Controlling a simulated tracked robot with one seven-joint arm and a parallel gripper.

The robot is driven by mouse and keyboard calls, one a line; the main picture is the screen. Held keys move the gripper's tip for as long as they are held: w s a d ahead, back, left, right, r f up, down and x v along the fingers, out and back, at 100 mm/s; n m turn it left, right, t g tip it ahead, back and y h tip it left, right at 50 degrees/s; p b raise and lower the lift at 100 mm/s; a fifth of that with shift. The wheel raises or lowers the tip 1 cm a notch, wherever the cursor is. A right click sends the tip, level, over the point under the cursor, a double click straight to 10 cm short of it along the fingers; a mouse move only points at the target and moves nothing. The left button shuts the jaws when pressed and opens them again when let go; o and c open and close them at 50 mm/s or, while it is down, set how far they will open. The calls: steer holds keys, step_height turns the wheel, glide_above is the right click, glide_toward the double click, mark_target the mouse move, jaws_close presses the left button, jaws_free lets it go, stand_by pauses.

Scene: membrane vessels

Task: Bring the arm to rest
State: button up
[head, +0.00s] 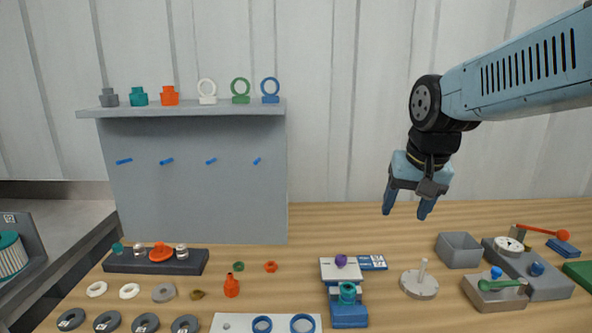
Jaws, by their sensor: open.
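My gripper (405,211) hangs from the end of my blue arm in the right half of the head view. It points down with its two blue fingers apart and nothing between them. It is in the air above the wooden bench (400,240), clear of everything on it. My arm reaches in from the upper right edge, and its base lies out of the picture.
Below the gripper stand a grey disc with a white peg (419,284) and a grey open box (459,250). A blue stand (348,312) is left of them. A grey panel with a shelf (190,110) rises at the back left. Rings and small parts cover the front left.

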steer(key=s+d+n+t, duration=0.2)
steer(key=s, duration=0.6)
steer(key=shift+s+d+r+h, duration=0.15)
steer(key=shift+s+d+h, duration=0.15)
steer(key=shift+s+d, duration=0.1)
